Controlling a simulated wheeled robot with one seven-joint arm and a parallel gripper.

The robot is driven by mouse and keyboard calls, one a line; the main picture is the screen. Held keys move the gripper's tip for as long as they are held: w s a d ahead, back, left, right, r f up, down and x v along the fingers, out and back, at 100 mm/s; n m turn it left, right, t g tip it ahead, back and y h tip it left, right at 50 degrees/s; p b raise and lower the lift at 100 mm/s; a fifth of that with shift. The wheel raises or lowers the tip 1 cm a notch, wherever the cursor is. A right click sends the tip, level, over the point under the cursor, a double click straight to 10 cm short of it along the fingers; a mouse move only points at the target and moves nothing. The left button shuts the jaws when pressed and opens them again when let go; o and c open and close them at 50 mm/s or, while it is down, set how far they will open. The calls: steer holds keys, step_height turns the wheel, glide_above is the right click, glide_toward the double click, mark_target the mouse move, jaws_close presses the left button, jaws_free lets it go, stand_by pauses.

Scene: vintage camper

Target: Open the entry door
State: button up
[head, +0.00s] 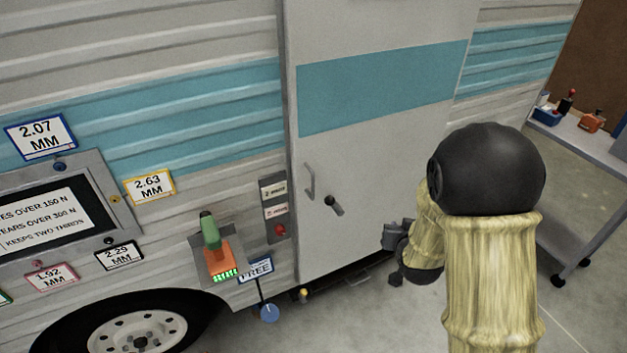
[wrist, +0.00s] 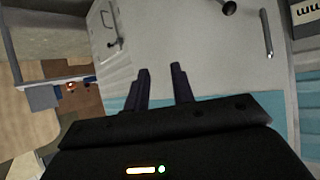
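The entry door (head: 390,160) is a pale panel with a teal stripe, and it looks closed in the camper's side. A thin upright grab handle (head: 309,182) is on its left part. A dark knob with a short lever (head: 332,203) sits just right of and below that handle. In the wrist view, the bar handle (wrist: 266,34) and dark knob (wrist: 229,7) are at the upper right. My gripper (head: 392,238) is in front of the door's lower right part, apart from the handle. Its two fingers (wrist: 161,75) are spread with nothing between them.
A panel with a red button (head: 279,229) is left of the door. An orange device with a green top (head: 217,252) and a "FREE" sign (head: 255,269) are lower left. A grey cart (head: 590,150) stands at the right. Bare floor lies before the door.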

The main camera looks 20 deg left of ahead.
mark_target(313, 181)
steer(key=s+a+f+n+t+y, duration=0.1)
steer(key=a+y, duration=0.3)
steer(key=a, duration=0.4)
steer(key=s+a+f+n+t+y, duration=0.1)
steer(key=a+n+y, duration=0.3)
steer(key=a, duration=0.5)
steer(key=shift+s+a+t, duration=0.2)
steer(key=shift+s+t, duration=0.2)
steer(key=shift+s, duration=0.35)
steer(key=p+x, duration=0.3)
steer(key=x, duration=1.4)
steer(key=shift+w+a, duration=0.1)
steer(key=shift+w, duration=0.1)
jaws_close()
